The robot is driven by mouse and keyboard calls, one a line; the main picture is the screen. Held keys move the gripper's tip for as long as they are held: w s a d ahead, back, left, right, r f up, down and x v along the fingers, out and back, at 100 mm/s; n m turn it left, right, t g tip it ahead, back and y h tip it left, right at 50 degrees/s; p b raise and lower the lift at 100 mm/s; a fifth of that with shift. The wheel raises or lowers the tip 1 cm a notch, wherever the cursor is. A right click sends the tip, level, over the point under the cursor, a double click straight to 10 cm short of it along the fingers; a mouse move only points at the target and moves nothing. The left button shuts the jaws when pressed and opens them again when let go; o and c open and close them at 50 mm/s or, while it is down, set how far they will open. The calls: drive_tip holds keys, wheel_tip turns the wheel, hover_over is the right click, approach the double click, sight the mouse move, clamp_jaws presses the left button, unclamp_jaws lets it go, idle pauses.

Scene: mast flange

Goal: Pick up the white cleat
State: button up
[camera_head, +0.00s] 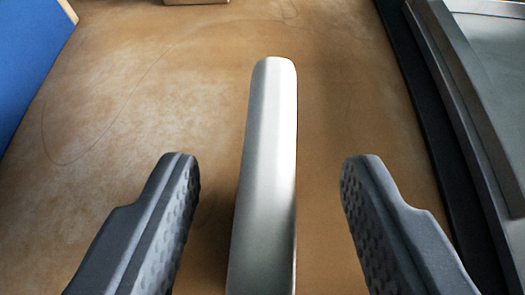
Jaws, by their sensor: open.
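The white cleat (267,170) is a long, pale bar with a rounded far end. It runs from the picture's middle down past the bottom edge, where its near end is cut off. My gripper (268,165) is open, with one dark, dimpled finger on the left of the cleat and one on its right. A gap shows between each finger and the cleat, and neither finger touches it. I cannot tell how far the fingertips are above the surface.
The cleat is over a worn tan surface (120,110), which is clear around it. A blue panel (28,55) stands at the upper left. A dark-edged grey frame (470,110) runs along the right. A small tan block (196,2) shows at the top edge.

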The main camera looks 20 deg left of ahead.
drive_tip(key=shift+w+a+f, duration=0.1)
drive_tip(key=shift+w+f, duration=0.1)
drive_tip(key=shift+w, duration=0.05)
drive_tip(key=shift+r, duration=0.1)
clamp_jaws()
